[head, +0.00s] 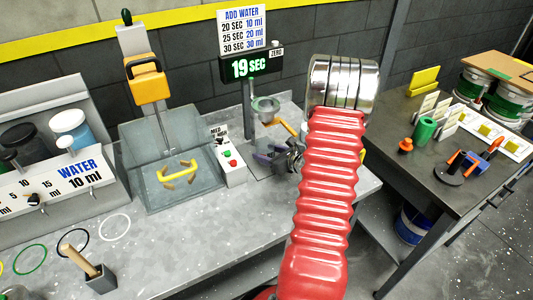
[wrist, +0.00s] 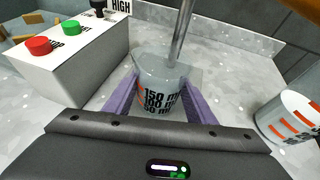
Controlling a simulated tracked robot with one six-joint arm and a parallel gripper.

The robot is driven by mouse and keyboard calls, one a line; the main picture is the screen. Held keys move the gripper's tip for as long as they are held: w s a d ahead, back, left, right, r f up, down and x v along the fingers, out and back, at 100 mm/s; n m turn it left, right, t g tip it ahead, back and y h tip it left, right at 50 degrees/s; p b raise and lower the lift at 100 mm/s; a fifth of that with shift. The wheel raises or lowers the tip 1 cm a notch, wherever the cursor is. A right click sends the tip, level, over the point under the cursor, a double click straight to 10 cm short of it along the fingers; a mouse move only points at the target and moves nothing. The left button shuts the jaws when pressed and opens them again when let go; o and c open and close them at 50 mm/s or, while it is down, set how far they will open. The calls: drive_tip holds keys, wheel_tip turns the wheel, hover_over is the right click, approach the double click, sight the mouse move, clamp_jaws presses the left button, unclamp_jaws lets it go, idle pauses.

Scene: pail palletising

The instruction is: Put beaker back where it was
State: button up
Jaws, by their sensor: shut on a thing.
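The beaker (wrist: 160,84) is a clear cup with black millilitre markings, upright between the purple fingers of my gripper (wrist: 161,98) in the wrist view. The fingers are shut on its sides. In the head view my gripper (head: 280,156) is low over the grey bench, just right of the control box. The beaker cannot be made out there. A metal rod (wrist: 181,35) rises behind or inside the beaker's rim; I cannot tell which. Coloured rings lie on the bench at the left, among them a white ring (head: 114,227) and a black ring (head: 73,243).
A control box (wrist: 75,50) with red and green buttons stands close on the left. A white cup with orange marks (wrist: 288,117) stands on the right. The water dispenser (head: 70,180) and a mixer (head: 150,85) stand farther left. The front bench is mostly clear.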

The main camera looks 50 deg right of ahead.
drive_tip(key=o, duration=1.2)
drive_tip(key=shift+f, duration=0.1)
drive_tip(key=v, duration=1.2)
